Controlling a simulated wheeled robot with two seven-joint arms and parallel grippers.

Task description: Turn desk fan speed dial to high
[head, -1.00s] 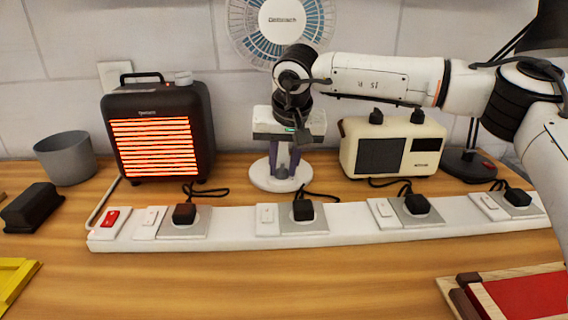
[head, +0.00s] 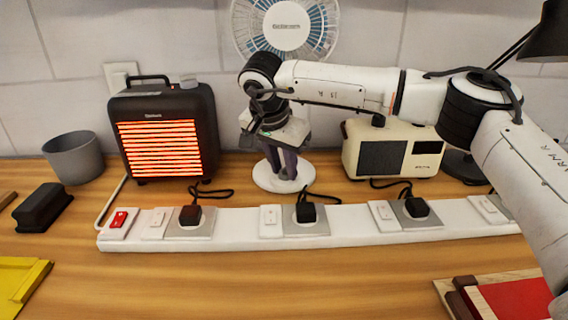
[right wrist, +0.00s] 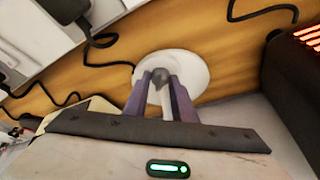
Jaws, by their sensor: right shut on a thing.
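The desk fan (head: 286,28) stands against the back wall. Its blue-bladed head rises above my right arm, and its round white base (head: 270,184) rests on the bench. In the head view, my right gripper (head: 286,172) is in front of the fan's stand, pointing down and tilted; it hides the dial and most of the stand. In the right wrist view, its two purple-grey fingers (right wrist: 161,76) are closed on a small dark grey knob, the speed dial (right wrist: 160,77), above the white base (right wrist: 193,72). The dial's setting cannot be read. My left gripper is not in view.
A glowing heater (head: 165,132) stands left of the fan, and a cream radio (head: 368,152) stands right. A white power strip (head: 350,237) with several plugs and cords lies in front. A grey cup (head: 73,158) is at left. The front middle bench is clear.

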